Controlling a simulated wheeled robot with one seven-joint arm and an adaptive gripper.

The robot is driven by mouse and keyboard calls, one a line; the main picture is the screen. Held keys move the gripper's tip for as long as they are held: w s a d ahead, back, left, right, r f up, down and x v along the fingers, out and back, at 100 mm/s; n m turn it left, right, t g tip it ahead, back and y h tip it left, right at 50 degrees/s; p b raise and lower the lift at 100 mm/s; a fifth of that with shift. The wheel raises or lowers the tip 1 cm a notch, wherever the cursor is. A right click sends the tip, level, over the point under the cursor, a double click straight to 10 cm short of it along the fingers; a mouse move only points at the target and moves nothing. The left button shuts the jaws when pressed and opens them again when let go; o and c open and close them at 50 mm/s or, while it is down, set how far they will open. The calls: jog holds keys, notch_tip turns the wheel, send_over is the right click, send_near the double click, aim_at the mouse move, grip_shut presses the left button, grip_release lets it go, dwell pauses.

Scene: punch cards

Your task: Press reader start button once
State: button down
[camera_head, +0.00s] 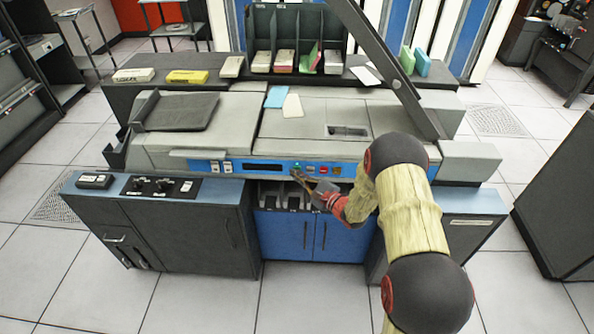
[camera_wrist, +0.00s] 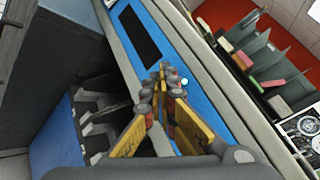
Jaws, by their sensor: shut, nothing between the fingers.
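The reader is a grey machine with a blue control strip (camera_head: 240,167) along its front, which also runs diagonally through the wrist view (camera_wrist: 192,65).
A dark display (camera_head: 263,167) and white switches (camera_head: 222,167) are on the strip to the left. Blue cabinet doors (camera_head: 305,238) are below. Loose blue and cream cards (camera_head: 292,106) lie on the machine's top. A rack with card decks (camera_head: 296,45) stands behind.

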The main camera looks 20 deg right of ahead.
jog(key=shift+s+a, duration=0.2)
jog(key=shift+s, duration=0.4)
jog(key=s, duration=0.1)
jog(key=s+a+p, duration=0.1)
jog(key=s, duration=0.1)
jog(key=s+p, duration=0.1)
jog(key=shift+s+a, duration=0.3)
jog(key=shift+s, duration=0.1)
dwell(0.7)
